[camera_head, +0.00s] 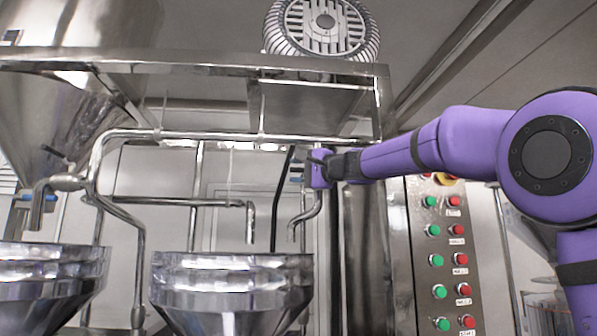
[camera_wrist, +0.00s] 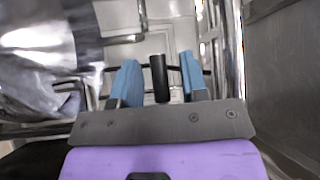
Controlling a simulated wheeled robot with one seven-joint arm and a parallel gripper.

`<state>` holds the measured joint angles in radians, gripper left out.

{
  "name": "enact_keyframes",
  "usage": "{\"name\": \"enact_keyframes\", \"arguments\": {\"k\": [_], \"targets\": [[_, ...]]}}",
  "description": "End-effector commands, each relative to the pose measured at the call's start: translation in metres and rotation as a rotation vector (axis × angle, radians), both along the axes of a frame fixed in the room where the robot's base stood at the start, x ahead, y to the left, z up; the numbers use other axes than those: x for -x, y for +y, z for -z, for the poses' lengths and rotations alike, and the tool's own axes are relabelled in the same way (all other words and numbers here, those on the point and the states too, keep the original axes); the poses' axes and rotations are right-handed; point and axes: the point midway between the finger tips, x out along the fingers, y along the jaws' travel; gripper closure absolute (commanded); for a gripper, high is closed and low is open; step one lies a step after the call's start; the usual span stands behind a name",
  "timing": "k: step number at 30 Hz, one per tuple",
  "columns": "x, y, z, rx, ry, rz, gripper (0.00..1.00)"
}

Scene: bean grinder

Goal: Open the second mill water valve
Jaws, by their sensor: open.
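The second mill water valve shows in the wrist view as a black cylindrical handle (camera_wrist: 160,78). It lies between the two blue-padded fingers of my gripper (camera_wrist: 163,88), with gaps visible on both sides. The fingers are open and do not appear closed on the handle. In the head view my gripper (camera_head: 308,167) is at the upright water pipe with a curved spout (camera_head: 305,222), above the right rim of the second mill's metal hopper (camera_head: 232,268). The valve body is mostly hidden behind my gripper there.
Another hopper (camera_head: 45,270) stands at the left, below a pipe with its own valve (camera_head: 68,182). A horizontal pipe (camera_head: 230,137) and a steel frame (camera_head: 190,62) run above. A button panel (camera_head: 447,260) stands right of my gripper, below my arm.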

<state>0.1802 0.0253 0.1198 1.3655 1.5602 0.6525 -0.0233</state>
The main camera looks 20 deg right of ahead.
Motion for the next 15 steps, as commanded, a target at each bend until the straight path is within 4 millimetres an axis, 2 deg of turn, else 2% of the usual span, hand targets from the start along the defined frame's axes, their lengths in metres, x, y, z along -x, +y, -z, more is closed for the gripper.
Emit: {"name": "enact_keyframes", "arguments": {"k": [2, 7, 15], "targets": [[0.0002, -0.0001, 0.0, 0.0, 0.0, 0.0, 0.6], [0.0003, -0.0003, 0.0, 0.0, 0.0, 0.0, 0.99], [0.0003, -0.0004, 0.0003, 0.006, 0.001, 0.0, 1.0]]}}
